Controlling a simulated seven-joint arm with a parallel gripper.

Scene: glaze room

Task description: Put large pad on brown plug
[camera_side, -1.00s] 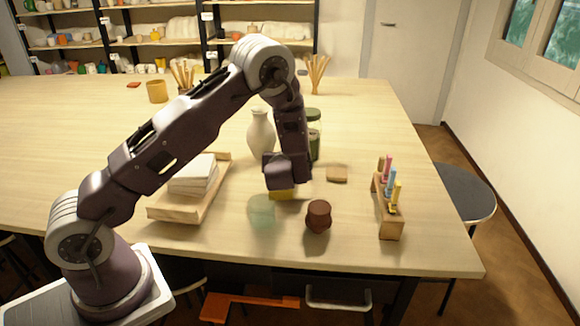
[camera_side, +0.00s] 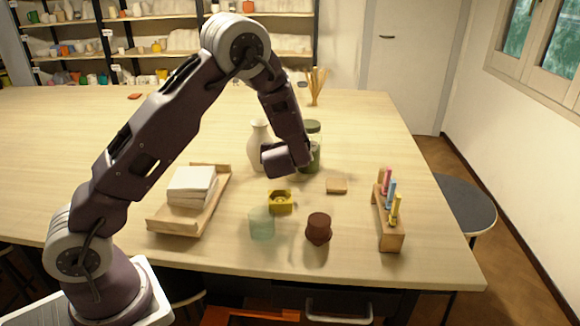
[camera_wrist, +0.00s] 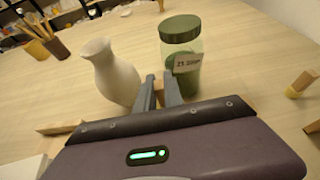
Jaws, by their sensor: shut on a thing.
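The brown plug (camera_side: 318,228) stands upright on the table, below and right of my gripper in the side view. My gripper (camera_wrist: 163,88) is shut on a tan piece (camera_wrist: 160,94), seen only in part between the fingertips. It looks like a wooden pad, but its full size is hidden. In the side view the fingers and held piece are hidden behind my wrist, which is raised above the table. Another tan square pad (camera_side: 337,185) lies flat on the table, behind the brown plug.
A yellow hexagonal holder (camera_side: 280,202) and a pale green glassy block (camera_side: 262,224) stand left of the plug. A white vase (camera_wrist: 110,72) and green-lidded jar (camera_wrist: 181,60) stand close ahead. A peg rack (camera_side: 389,222) is at right, a tray (camera_side: 165,219) with white tiles at left.

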